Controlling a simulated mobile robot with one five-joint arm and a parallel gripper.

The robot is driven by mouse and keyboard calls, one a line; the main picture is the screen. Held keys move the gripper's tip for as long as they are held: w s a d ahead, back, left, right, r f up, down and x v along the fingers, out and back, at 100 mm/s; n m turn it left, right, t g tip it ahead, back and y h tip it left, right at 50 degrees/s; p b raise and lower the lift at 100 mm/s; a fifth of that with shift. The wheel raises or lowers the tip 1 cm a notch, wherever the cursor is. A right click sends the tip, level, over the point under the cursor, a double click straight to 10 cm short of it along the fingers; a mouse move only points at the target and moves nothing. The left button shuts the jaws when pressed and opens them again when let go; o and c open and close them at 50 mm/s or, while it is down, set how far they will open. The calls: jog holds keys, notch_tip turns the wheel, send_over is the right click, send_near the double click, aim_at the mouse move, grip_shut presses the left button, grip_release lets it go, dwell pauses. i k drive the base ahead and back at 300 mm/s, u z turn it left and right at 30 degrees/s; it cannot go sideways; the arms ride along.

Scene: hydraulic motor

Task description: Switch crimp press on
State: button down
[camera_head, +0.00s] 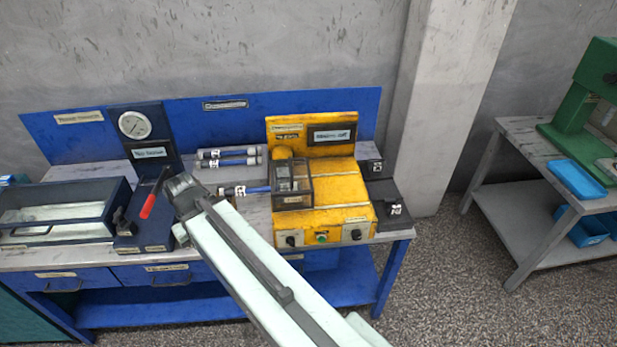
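The crimp press appears to be the yellow machine (340,184) on the blue workbench, right of centre. It has an upright yellow back panel with labels and a dark box with clear windows (292,184) on its left side. Its front face carries a black knob (290,241) at left, a green button (321,237) in the middle and another black knob (356,235) at right. My gripper (180,190) is at the end of my pale arm, left of the press and apart from its front controls in the picture. Its fingers are too unclear to judge.
A pressure gauge (134,124) on a dark stand with a red-handled lever (148,206) stands close left of my gripper. A dark open tray (60,235) is further left. Hoses (229,161) lie behind. A grey bench with a green machine (590,110) stands at right.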

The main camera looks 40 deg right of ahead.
aim_at(291, 240)
jog(key=k, duration=1)
jog(key=u, duration=0.95)
jog(key=k, duration=0.65)
jog(key=u, duration=0.3)
jog(key=i, duration=0.55)
jog(key=z, duration=0.05)
